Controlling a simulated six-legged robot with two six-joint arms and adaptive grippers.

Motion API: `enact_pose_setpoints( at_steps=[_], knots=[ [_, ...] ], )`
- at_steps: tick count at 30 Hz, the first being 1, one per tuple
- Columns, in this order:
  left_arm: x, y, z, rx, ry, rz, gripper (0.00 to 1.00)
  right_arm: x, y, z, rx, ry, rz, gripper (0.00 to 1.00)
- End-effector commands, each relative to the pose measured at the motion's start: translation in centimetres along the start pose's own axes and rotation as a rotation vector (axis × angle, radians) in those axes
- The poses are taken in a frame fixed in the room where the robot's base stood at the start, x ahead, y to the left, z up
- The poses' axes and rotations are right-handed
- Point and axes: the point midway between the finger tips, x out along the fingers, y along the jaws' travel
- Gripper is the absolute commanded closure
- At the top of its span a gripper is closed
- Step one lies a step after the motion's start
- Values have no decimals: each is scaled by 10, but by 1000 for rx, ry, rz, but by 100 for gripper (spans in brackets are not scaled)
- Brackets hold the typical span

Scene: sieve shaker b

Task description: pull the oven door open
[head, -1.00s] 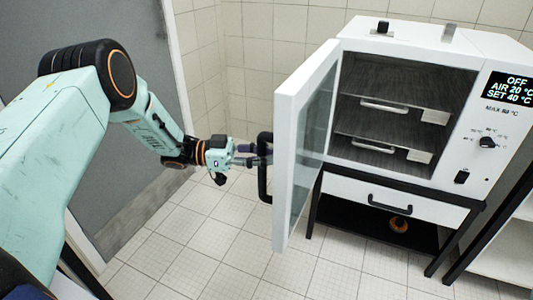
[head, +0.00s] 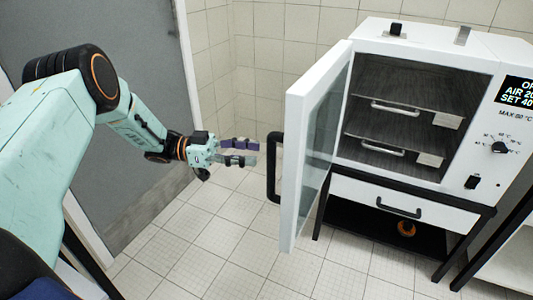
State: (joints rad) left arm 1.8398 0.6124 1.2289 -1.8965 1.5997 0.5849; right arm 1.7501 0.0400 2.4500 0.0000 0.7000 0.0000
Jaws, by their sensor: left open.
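The oven (head: 468,150) is a white cabinet with its glass-paned door (head: 297,165) swung wide open to the left. The door's black handle (head: 273,168) faces my left gripper (head: 250,152). The gripper is open and empty, to the left of the handle and apart from it. Inside the oven, two shelves with metal handles, an upper one (head: 388,108) and a lower one (head: 382,147), show clearly. My right gripper is not in view.
A drawer (head: 352,190) with a black handle sits below the oven on a dark stand. An orange round object (head: 406,229) lies on the stand's low shelf. A grey door (head: 110,130) is at the left. Tiled floor (head: 215,235) is clear between.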

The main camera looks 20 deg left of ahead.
Motion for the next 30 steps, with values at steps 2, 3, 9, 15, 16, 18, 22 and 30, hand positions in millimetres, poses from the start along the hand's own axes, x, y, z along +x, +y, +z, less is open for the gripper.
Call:
enact_pose_setpoints(
  at_steps=[2, 3, 9, 15, 16, 18, 22, 30],
  knots=[
    [-17, 0, 0, 1, 0, -3, 55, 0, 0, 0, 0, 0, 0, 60],
    [-23, 0, 0, 0, 0, -3, 55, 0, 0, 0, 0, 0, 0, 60],
    [-46, 0, 1, -1, -1, -1, 55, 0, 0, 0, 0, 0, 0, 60],
    [-51, 0, 1, -2, -1, 2, 55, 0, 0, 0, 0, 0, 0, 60],
    [-51, 0, 1, -2, -1, 2, 55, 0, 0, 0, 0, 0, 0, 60],
    [-51, 0, 1, -2, -1, 2, 55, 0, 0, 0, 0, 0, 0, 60],
    [-51, 0, 1, -2, -1, 2, 55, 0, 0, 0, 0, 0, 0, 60],
    [-50, -1, 2, 19, -6, -2, 55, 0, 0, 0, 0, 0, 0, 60]
  ],
)
